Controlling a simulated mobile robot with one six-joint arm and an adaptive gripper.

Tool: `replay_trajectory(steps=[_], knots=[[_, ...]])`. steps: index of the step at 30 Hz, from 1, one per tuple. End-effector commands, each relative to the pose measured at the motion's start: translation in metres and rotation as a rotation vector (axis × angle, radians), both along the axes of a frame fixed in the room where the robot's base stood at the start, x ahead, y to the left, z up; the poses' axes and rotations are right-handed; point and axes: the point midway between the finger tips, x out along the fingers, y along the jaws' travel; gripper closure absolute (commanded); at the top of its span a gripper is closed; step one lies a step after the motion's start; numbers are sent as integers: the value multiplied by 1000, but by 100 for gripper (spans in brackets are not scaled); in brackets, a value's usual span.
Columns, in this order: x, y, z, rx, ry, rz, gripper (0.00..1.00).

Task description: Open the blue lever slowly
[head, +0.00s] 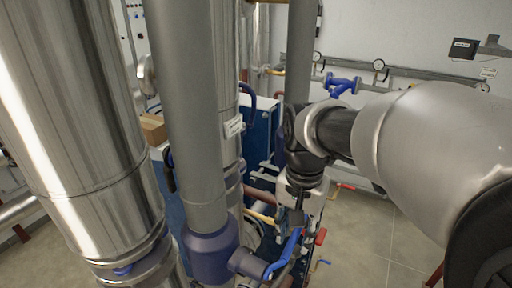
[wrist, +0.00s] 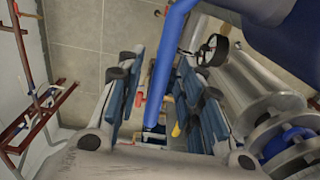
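The blue lever (head: 283,252) slants up from a purple-blue valve body at the bottom of the head view. My gripper (head: 297,214) points down at the lever's upper end. In the wrist view the same blue lever (wrist: 167,65) runs lengthwise between the two fingers of my gripper (wrist: 160,78). The fingers are spread wide, with gaps on both sides of the lever, and hold nothing. I cannot tell how deep the lever sits between them. In the head view the fingertips are small and partly hidden by my wrist.
A thick grey pipe (head: 188,110) and a shiny metal-clad pipe (head: 75,130) stand left of my arm. A red handle (head: 320,236) and a yellow handle (head: 262,217) are close to my gripper. Pipes and gauges line the back wall. Open floor (head: 375,235) lies to the right.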

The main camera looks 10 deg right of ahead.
Motion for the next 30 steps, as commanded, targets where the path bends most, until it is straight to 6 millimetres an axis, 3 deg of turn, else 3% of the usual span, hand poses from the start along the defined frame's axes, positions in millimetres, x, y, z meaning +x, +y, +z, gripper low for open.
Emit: replay_trajectory(steps=[7,22,30], knots=[[0,0,0,0,0,0,66],[0,0,0,0,0,0,100],[0,0,0,0,0,0,100]])
